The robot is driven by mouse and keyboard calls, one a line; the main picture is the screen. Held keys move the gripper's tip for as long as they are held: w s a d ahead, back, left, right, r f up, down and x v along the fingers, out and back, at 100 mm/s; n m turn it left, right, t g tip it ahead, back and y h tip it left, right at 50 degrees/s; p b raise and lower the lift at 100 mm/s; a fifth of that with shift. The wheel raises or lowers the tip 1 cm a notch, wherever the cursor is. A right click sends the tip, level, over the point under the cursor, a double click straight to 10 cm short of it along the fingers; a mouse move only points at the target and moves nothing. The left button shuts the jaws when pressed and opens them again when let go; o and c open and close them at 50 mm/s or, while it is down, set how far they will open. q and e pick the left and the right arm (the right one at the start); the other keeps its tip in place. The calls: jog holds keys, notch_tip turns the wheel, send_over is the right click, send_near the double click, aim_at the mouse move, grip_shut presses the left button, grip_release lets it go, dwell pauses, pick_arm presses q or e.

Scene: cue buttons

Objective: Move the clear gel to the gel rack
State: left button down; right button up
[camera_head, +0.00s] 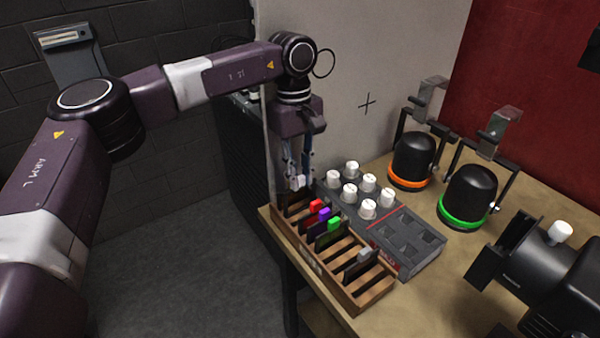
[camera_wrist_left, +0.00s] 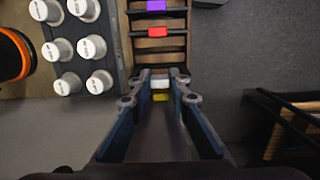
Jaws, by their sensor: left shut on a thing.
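The gel rack (camera_head: 346,296) is a long wooden rack with slots, standing at the table's left edge. My left gripper (camera_head: 298,181) points down over its far end and is shut on the white tab of the clear gel (camera_head: 300,184). In the left wrist view, the white tab (camera_wrist_left: 160,82) sits between the fingertips. A yellow tab (camera_wrist_left: 161,97) shows just beside it. How deep the clear gel sits in a slot is hidden. Red (camera_head: 316,205), purple (camera_head: 324,214) and green (camera_head: 334,224) tabbed gels stand in the rack, and a grey-tabbed one (camera_head: 365,254) nearer the front.
A grey block with several white knobs (camera_head: 368,209) stands close to the rack's right. Two black domed lamps, with an orange ring (camera_head: 411,158) and a green ring (camera_head: 467,195), stand behind. A black spotlight (camera_head: 535,262) is at right. A wall rises behind the table.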

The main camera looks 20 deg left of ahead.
pick_arm(q)
jog(key=shift+f+b, duration=0.55)
jog(key=shift+f, duration=0.75)
jog(key=c, duration=1.7)
grip_release()
jog(key=shift+c, duration=0.2)
jog(key=shift+r, duration=0.15)
jog(key=r, duration=0.7)
jog(key=shift+w+a+r, duration=0.1)
jog(key=shift+w+a, duration=0.1)
jog(key=shift+a, duration=0.1)
